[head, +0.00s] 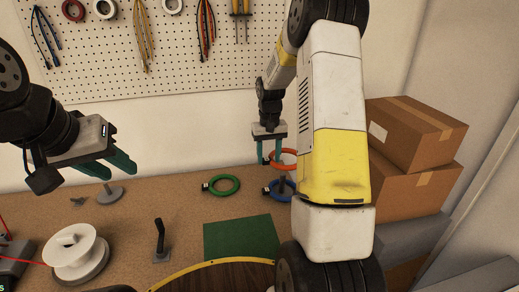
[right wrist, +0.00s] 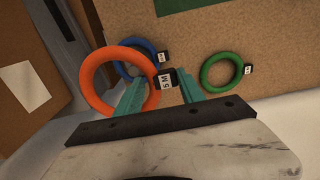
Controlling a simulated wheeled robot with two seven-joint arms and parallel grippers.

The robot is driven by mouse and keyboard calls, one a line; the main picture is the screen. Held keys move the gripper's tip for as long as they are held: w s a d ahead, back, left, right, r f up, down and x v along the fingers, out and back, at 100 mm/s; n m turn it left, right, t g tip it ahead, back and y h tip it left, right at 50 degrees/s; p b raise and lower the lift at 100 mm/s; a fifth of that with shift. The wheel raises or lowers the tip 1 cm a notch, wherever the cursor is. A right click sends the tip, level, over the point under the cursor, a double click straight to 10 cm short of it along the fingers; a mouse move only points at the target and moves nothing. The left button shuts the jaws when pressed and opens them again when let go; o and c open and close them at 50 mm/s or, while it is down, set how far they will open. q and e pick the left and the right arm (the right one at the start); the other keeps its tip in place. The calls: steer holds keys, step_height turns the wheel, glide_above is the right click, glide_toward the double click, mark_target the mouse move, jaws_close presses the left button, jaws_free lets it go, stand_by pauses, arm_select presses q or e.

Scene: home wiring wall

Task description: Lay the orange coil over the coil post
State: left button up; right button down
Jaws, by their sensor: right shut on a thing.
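The orange coil (head: 288,151) hangs from my right gripper (head: 269,157), above the worktop at the back. In the right wrist view the orange coil (right wrist: 87,78) has a dark tag marked 5 M, which sits between the fingers (right wrist: 160,90). My left gripper (head: 109,166) is open and empty over the left of the worktop.
A green coil (head: 222,194) lies left of the blue coil. A green mat (head: 238,240) lies in front. A black angled post (head: 160,240) and a white spool (head: 75,248) stand to the left. Cardboard boxes (head: 415,135) are stacked at the right. A pegboard (head: 180,50) is behind.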

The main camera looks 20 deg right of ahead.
glide_above(269, 189)
steer(key=shift+a+f, duration=0.15)
steer(key=shift+f, duration=4.05)
steer(key=shift+f, duration=0.25)
steer(key=shift+f, duration=1.8)
steer(key=c, duration=0.6)
jaws_free()
steer(key=shift+c, duration=0.2)
steer(key=shift+d+r, duration=0.15)
steer(key=shift+d, duration=0.05)
